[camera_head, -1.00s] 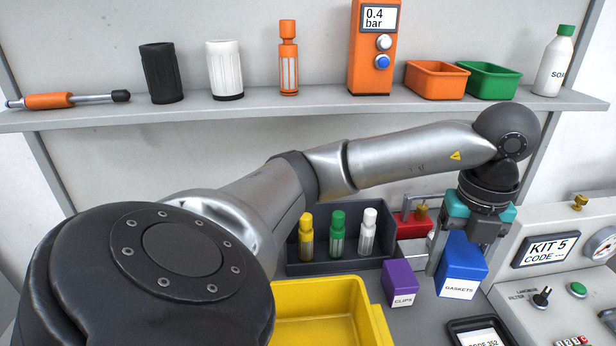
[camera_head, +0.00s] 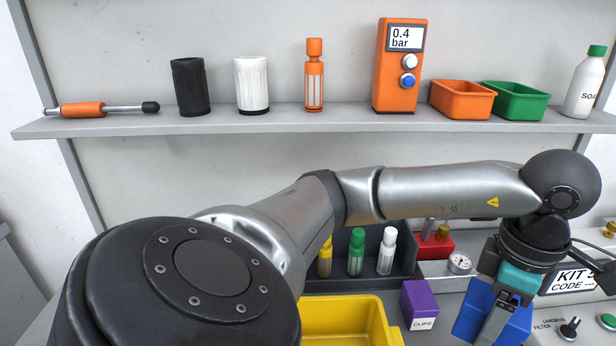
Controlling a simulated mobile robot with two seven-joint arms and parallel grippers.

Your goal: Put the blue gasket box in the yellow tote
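The blue gasket box (camera_head: 475,310) is at the lower right in the head view, tilted, with its label not visible. My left gripper (camera_head: 496,322), teal and grey, reaches down onto it from above. One grey finger lies across the box's near face; the other finger is hidden. The gripper looks shut on the box, and the box appears larger and turned, as if held off the bench. The yellow tote (camera_head: 386,322) is at the bottom centre, partly hidden by my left arm and cut by the picture edge. My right gripper is not in view.
A purple clips box (camera_head: 420,300) stands between the tote and the blue box. Behind are a dark rack (camera_head: 403,262) with several bottles and a red block (camera_head: 436,243). A shelf (camera_head: 300,123) crosses above.

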